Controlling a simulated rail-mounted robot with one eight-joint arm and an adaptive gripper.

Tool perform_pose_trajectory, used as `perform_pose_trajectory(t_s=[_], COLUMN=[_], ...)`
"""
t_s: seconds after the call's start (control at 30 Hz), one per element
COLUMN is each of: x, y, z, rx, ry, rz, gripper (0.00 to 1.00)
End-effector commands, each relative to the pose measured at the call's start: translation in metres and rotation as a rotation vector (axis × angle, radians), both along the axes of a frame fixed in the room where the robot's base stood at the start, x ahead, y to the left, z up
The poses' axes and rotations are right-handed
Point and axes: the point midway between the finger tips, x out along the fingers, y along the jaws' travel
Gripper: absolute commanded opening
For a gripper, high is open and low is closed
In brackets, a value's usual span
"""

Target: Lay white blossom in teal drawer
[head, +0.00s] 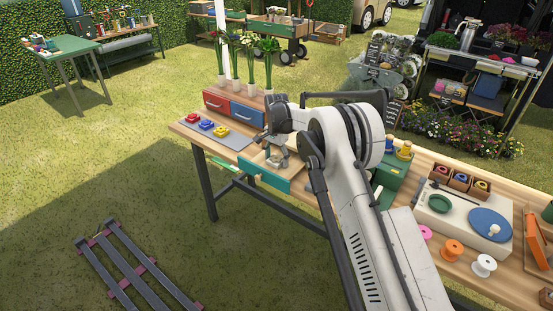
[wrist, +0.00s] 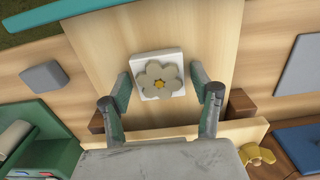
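The white blossom (wrist: 161,77), a white square piece with a pale flower and yellow centre, lies flat on the bare wooden floor of the pulled-out teal drawer. The teal drawer's front (wrist: 98,12) crosses the top left of the wrist view; it also shows in the head view (head: 269,181). My gripper (wrist: 167,88) is open above the drawer, with one finger on each side of the blossom and a gap to each. In the head view my gripper (head: 277,158) points down over the drawer, and I cannot clearly make out the blossom there.
Red, blue and yellow pieces sit on a grey mat (head: 224,133) left of the drawer. A red drawer (head: 216,102) and a blue drawer (head: 246,113) stand behind, with flower vases above. A green box (head: 390,172) and a turntable-like unit (head: 440,218) are to the right.

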Motion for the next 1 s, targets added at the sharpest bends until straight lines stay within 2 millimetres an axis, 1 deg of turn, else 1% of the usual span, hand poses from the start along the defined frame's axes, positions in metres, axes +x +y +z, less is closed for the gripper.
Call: perform_pose_trajectory(t_s=[0.3,0.37,0.47,0.57,0.8,0.9,1.0], x=[0.0,0.0,0.0,0.0,0.0,0.0,0.0], y=[0.0,0.0,0.0,0.0,0.0,0.0,0.0], z=[0.002,0.004,0.013,0.03,0.079,0.097,0.11], rx=[0.0,0.0,0.0,0.0,0.0,0.0,0.0], ry=[0.0,0.0,0.0,0.0,0.0,0.0,0.0], rz=[0.0,0.0,0.0,0.0,0.0,0.0,0.0], gripper=[0.64,0.64,0.64,0.64,0.64,0.64,0.64])
